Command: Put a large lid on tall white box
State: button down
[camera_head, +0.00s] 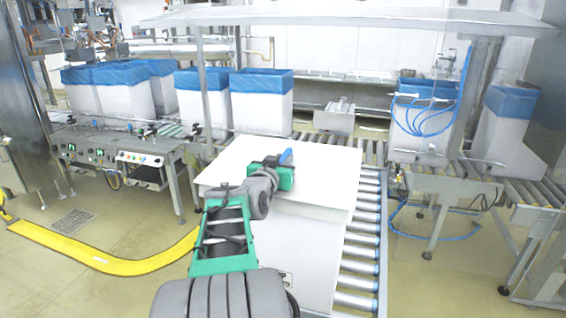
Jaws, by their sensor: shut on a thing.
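A large white lid (325,160) lies flat, or nearly so, over the top of the tall white box (300,245) at the centre. The lid hides the box's opening. I cannot tell whether the lid rests on the rim or is slightly above it. My gripper (285,160) is over the middle of the lid, where a small blue part shows. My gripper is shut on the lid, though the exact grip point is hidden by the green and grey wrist.
Several blue-lined white boxes (262,100) stand behind. A control bench (120,150) is at left and another blue-lined box (425,125) at right. A yellow floor guard (110,258) curves at lower left.

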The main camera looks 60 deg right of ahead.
jog(key=shift+r, duration=0.1)
jog(key=c, duration=0.7)
grip_release()
jog(key=shift+r+p, duration=1.35)
jog(key=shift+r, duration=3.05)
